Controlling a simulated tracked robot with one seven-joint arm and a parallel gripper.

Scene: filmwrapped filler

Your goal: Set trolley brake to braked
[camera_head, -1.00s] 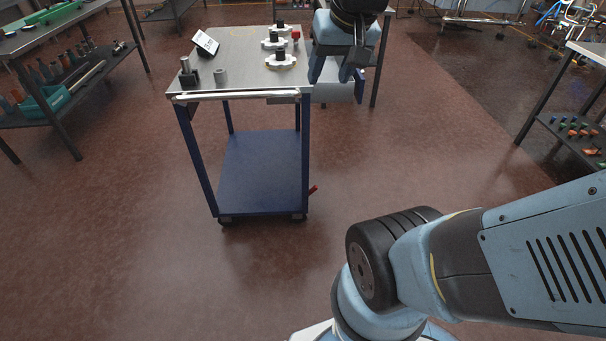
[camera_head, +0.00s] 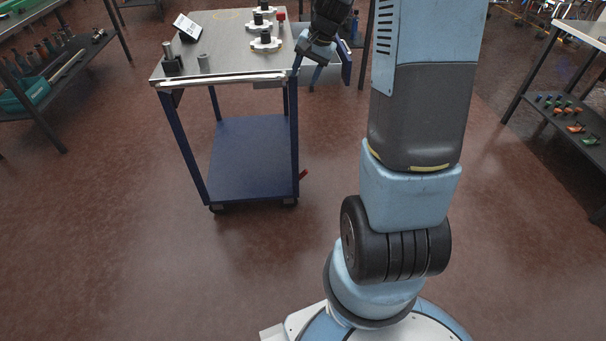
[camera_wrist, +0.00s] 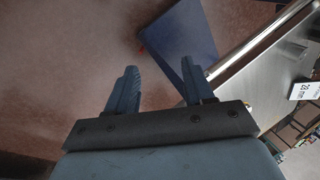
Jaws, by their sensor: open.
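The trolley (camera_head: 163,76) has a steel top, blue legs and a blue lower shelf (camera_head: 250,160). A small red lever (camera_head: 304,174), likely its brake, sticks out low by the right front wheel. Whether it is set cannot be told. In the wrist view, the blue shelf (camera_wrist: 192,45) lies beyond the fingers, with a small red spot (camera_wrist: 141,46) at its left edge. My gripper (camera_head: 307,72) is open and empty beside the trolley's right edge, well above the red lever. Both fingers (camera_wrist: 157,84) show apart in the wrist view, pointing toward the floor.
White-and-black knob parts (camera_head: 266,41), a grey cylinder (camera_head: 203,63), a dark block with a post (camera_head: 172,62) and a white label (camera_head: 187,27) stand on the trolley top. Benches flank left and right (camera_head: 567,110). The floor right of the trolley is open.

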